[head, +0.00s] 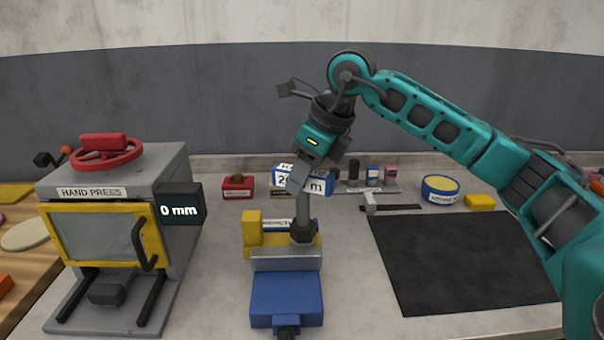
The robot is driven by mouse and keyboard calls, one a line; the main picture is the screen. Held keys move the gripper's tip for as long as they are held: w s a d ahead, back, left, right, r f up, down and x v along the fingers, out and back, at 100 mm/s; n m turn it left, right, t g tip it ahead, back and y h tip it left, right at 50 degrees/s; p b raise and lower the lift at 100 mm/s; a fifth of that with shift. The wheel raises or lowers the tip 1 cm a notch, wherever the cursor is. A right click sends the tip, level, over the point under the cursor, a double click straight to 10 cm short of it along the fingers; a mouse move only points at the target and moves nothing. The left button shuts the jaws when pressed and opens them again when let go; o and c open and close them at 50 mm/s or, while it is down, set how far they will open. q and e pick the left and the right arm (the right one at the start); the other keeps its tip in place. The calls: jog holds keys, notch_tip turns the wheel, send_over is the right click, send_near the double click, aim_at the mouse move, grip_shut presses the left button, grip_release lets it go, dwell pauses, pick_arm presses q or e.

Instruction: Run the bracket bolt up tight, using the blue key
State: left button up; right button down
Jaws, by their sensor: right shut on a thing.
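My right gripper (306,172) reaches in from the right and points down over the vise. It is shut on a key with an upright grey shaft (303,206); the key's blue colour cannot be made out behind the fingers. The shaft's foot meets a dark round part (303,232), apparently the bolt head, at the yellow bracket (251,234). Whether it is fully seated cannot be told. The bracket stands behind the grey jaw (286,258) of the blue vise (286,296). My left gripper is not in view.
A grey hand press (60,193) reading 0 mm stands at left. Behind the gripper is a partly hidden blue-and-white block (287,173). The black mat (460,260) is clear.

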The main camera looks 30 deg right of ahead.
jog(key=shift+m+h, duration=0.3)
jog(key=shift+m, duration=0.4)
jog(key=shift+m, duration=0.6)
jog(key=shift+t, duration=0.3)
jog(key=shift+h, duration=0.3)
jog(key=shift+m, duration=0.8)
jog(key=shift+h, duration=0.3)
